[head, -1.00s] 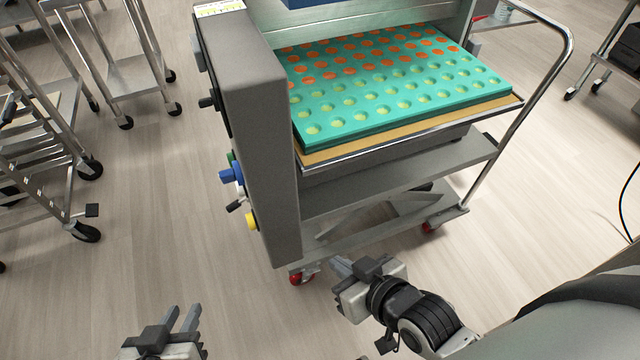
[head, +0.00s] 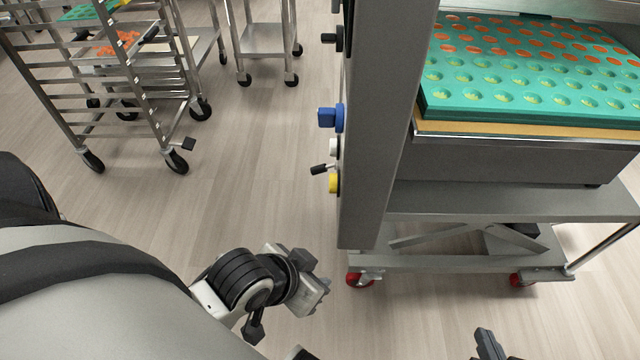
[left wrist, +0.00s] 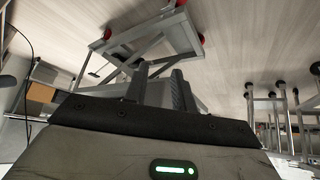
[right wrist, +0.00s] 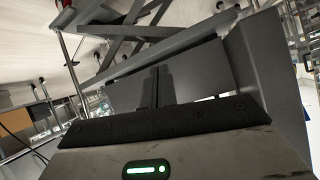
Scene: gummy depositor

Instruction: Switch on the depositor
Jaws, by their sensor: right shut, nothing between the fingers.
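The depositor (head: 385,130) is a tall grey machine on a wheeled base. Its left side carries a blue knob (head: 330,118), a white part (head: 334,147), a small black lever (head: 320,169), a yellow button (head: 334,183) and black knobs (head: 335,39) higher up. My left gripper (head: 322,284) is below and left of these controls, touching nothing; in the left wrist view its fingers (left wrist: 160,84) are apart and empty. My right gripper (head: 488,343) is at the bottom edge, in front of the base, mostly cut off; its fingers (right wrist: 158,86) are together and empty in the right wrist view.
A teal mould tray (head: 520,95) with orange and pale green cavities sits on the depositor. A rack trolley (head: 150,95) and a small steel cart (head: 262,40) stand at the back left. The floor left of the control side is clear. Red-wheeled casters (head: 358,279) are under the base.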

